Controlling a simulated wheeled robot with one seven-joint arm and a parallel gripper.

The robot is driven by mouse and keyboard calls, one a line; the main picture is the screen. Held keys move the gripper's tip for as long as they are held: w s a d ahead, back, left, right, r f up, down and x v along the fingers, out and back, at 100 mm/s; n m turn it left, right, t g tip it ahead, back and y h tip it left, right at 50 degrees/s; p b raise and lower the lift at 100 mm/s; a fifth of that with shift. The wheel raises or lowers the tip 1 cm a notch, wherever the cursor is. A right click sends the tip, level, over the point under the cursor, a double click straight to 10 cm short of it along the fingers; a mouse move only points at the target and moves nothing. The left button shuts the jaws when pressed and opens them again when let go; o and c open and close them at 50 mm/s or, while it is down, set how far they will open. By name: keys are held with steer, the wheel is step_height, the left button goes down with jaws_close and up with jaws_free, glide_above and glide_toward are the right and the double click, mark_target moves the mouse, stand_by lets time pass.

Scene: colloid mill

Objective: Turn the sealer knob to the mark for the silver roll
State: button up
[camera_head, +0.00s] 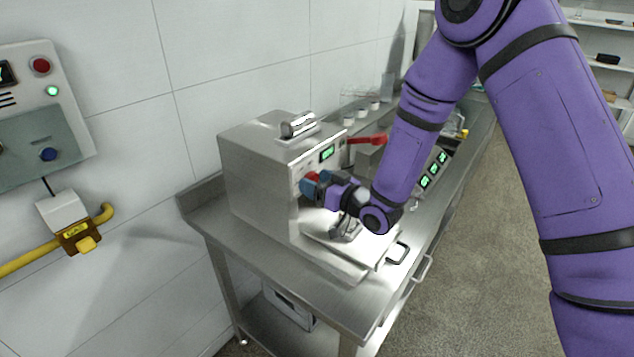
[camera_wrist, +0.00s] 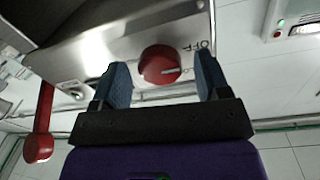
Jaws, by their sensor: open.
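The sealer is a steel box (camera_head: 262,180) on the steel bench. Its red knob (camera_wrist: 160,65) shows in the wrist view with a pale pointer line, and the word OFF is printed to its right. My gripper (camera_wrist: 162,80) is open, with one blue finger on each side of the knob. I cannot tell whether the fingers touch it. In the head view my gripper (camera_head: 318,184) is at the front panel and mostly covers the knob. A silver roll (camera_head: 298,125) lies on top of the sealer box. Other knob marks are not readable.
A red lever (camera_head: 368,139) sticks out beside the green display (camera_head: 327,153); it also shows in the wrist view (camera_wrist: 38,150). A tray with a handle (camera_head: 398,253) lies in front. A control box (camera_head: 40,110) and yellow pipe (camera_head: 30,258) are on the left wall.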

steer(key=shift+a, duration=0.1)
steer(key=c, duration=0.9)
